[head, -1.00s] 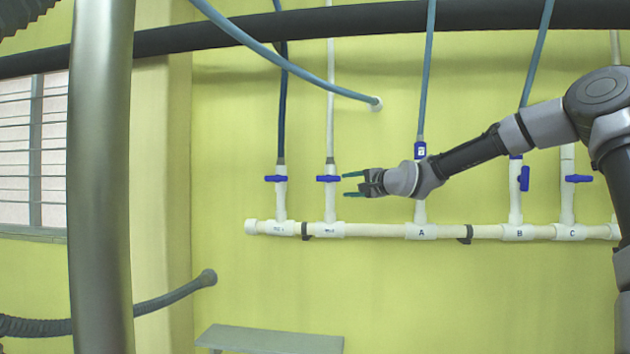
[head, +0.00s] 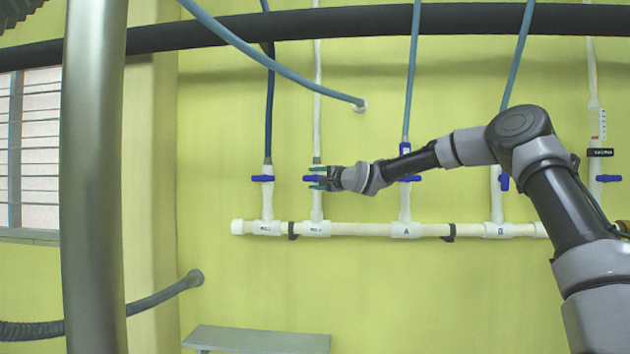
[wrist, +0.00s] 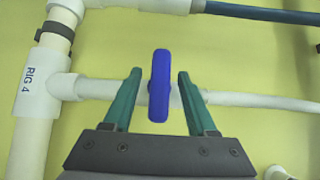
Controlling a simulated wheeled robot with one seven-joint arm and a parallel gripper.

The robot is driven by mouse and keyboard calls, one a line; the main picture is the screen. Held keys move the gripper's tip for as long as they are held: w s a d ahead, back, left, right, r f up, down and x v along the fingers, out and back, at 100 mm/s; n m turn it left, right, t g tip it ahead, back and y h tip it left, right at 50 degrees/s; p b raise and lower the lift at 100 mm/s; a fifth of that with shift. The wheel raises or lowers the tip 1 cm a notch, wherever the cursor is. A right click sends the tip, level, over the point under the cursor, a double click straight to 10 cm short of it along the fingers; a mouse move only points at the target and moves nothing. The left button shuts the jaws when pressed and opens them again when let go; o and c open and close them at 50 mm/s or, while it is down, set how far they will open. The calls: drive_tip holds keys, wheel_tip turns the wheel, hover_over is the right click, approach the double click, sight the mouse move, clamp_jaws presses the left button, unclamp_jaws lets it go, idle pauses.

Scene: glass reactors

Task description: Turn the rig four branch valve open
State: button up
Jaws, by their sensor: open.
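The rig four branch valve has a blue handle (head: 307,178) on a white vertical branch, second from the left on the wall manifold. In the wrist view, the blue handle (wrist: 159,88) lies across the white branch pipe, next to a tee labelled RIG 4 (wrist: 30,85). My gripper (head: 316,178) is at this valve in the head view. In the wrist view, my gripper (wrist: 159,76) is open, with one green finger on each side of the handle. Gaps show between the handle and both fingers. The valve body behind the handle is partly hidden.
A similar blue-handled valve (head: 263,178) stands close on the left. Valve A (head: 410,178) is on the right, partly behind my arm. A blue hose (head: 290,68) slants above to a wall port. A grey bench (head: 258,338) is below; the wall between is clear.

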drive_tip(key=shift+w, duration=0.1)
clamp_jaws()
drive_tip(key=shift+a, duration=0.1)
drive_tip(key=n+g+h, duration=0.1)
drive_tip(key=n+h, duration=0.1)
drive_tip(key=shift+a+r+n+g, duration=0.1)
drive_tip(key=shift+n+g, duration=0.3)
drive_tip(key=n+g+h, duration=0.1)
drive_tip(key=h, duration=0.1)
drive_tip(key=shift+n+h, duration=0.4)
drive_tip(key=n+g+h, duration=0.1)
drive_tip(key=n+h, duration=0.1)
drive_tip(key=h, duration=0.2)
drive_tip(key=shift+n+h, duration=1)
drive_tip(key=shift+h, duration=0.4)
